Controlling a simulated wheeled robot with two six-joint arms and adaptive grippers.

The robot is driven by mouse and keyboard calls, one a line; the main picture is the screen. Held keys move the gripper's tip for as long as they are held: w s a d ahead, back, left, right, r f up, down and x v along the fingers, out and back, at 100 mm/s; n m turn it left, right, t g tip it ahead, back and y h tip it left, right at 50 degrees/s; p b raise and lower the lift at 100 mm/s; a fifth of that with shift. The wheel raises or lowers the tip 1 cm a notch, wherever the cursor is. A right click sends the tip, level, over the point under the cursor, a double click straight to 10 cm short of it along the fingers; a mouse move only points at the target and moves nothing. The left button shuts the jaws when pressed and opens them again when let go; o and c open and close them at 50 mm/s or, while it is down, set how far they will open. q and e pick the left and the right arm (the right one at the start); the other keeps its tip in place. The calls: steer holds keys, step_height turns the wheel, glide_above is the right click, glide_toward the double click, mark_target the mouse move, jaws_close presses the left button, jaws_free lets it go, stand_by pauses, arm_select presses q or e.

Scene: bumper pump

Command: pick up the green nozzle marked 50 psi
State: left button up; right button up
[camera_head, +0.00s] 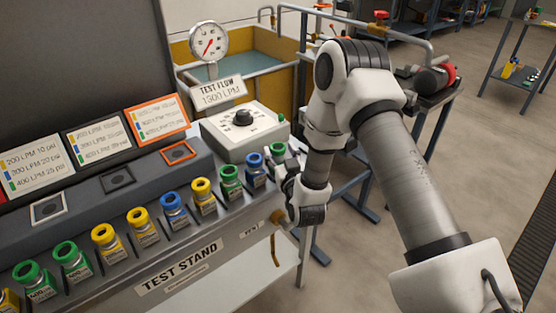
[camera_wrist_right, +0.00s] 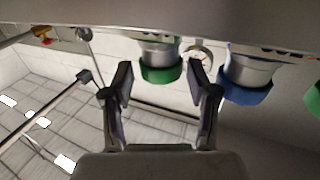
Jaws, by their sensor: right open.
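A green-topped nozzle (camera_head: 277,148) stands at the right end of the nozzle row on the test stand, partly hidden by my right gripper; I cannot read its marking. My right gripper (camera_head: 283,172) is at that end of the row, close to this nozzle. In the right wrist view, the open fingers (camera_wrist_right: 161,90) have the green-ringed nozzle (camera_wrist_right: 161,74) in the gap between them, toward the fingertips. They do not appear closed on it. A blue-topped nozzle (camera_head: 254,168) is beside it, and it also shows in the right wrist view (camera_wrist_right: 246,92). My left gripper is not in view.
Several other nozzles, such as a green one (camera_head: 230,180) and a yellow one (camera_head: 203,195), fill the slots leftward. Behind them are a control box with a black knob (camera_head: 242,119), a gauge (camera_head: 208,41) and label cards (camera_head: 157,120). A pipe frame (camera_head: 350,185) stands right of the stand.

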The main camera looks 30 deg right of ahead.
steer(key=shift+x, duration=1.2)
jaws_close()
